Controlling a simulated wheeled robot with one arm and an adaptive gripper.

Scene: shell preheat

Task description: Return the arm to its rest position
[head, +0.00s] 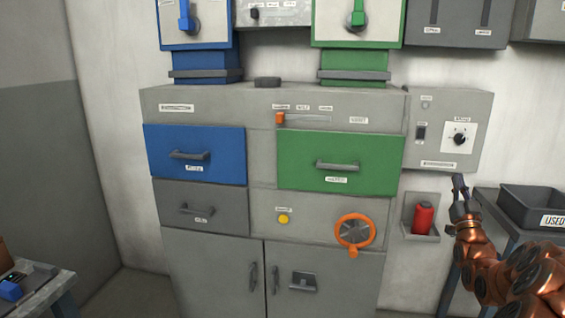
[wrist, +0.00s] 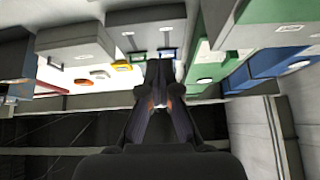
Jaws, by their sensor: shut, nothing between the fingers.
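My gripper (head: 460,190) is at the right in the head view, in front of the wall beside the cabinet. It points upward and its fingers are together with nothing between them. My copper-coloured arm comes in from the lower right edge. In the wrist view my gripper (wrist: 160,92) stands in the middle with its dark fingers close together. The gripper appears apart from the things around it, though its exact distance from the wall is hard to tell.
A grey cabinet (head: 270,105) has a blue drawer (head: 222,145), a green drawer (head: 300,150) and an orange handwheel (head: 340,228). A control box (head: 480,105) hangs above my gripper. A red canister (head: 424,217) and a dark "USED" tray (head: 530,205) are close by.

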